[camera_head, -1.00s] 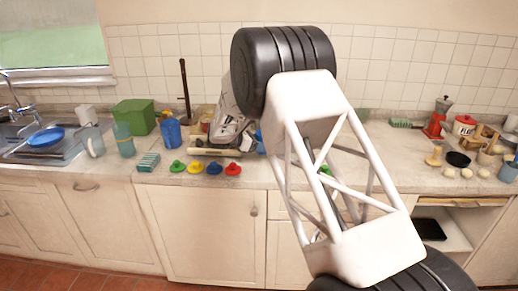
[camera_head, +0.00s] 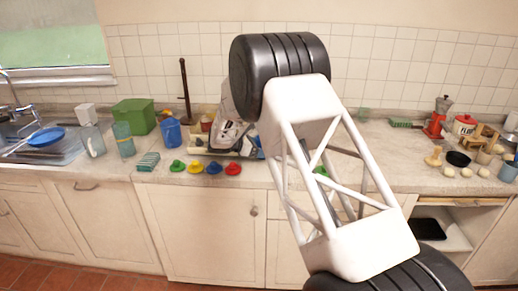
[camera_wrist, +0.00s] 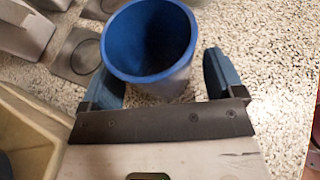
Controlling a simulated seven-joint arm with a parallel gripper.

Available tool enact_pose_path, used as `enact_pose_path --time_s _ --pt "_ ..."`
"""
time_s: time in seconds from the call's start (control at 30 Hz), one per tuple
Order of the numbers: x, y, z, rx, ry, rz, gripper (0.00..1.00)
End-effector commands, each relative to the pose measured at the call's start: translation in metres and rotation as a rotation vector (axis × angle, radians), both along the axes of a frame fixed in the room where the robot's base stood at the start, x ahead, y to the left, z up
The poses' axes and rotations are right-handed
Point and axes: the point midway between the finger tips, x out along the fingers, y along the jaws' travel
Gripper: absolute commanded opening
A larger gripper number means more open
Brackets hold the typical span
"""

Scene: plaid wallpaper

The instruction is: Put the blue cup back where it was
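The blue cup (camera_wrist: 150,82) is in the wrist view, its round open mouth toward the camera and its inside dark. My gripper (camera_wrist: 163,78) has one blue finger on each side of the cup. A narrow strip of counter shows between the cup and the right finger, so the fingers look open around it. The cup's rim overlaps the left finger; contact there is unclear. The cup's base is hidden. In the head view my arm hides most of this spot, with only a bit of blue showing beside it.
Another blue cup (camera_head: 171,132) stands left on the counter, near a green box (camera_head: 134,116). Several coloured knobbed pieces (camera_head: 214,168) line the front edge. A yellowish container (camera_wrist: 25,135) is close at the left in the wrist view. Speckled counter (camera_wrist: 265,60) is clear at right.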

Motion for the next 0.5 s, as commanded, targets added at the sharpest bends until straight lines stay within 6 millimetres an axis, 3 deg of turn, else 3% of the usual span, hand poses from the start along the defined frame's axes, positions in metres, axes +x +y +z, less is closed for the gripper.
enact_pose_path --time_s 0.3,0.5 --pt "0.000 0.000 0.004 0.000 -0.001 0.000 0.87" --pt "-0.007 0.015 0.009 0.001 0.000 0.002 0.87"
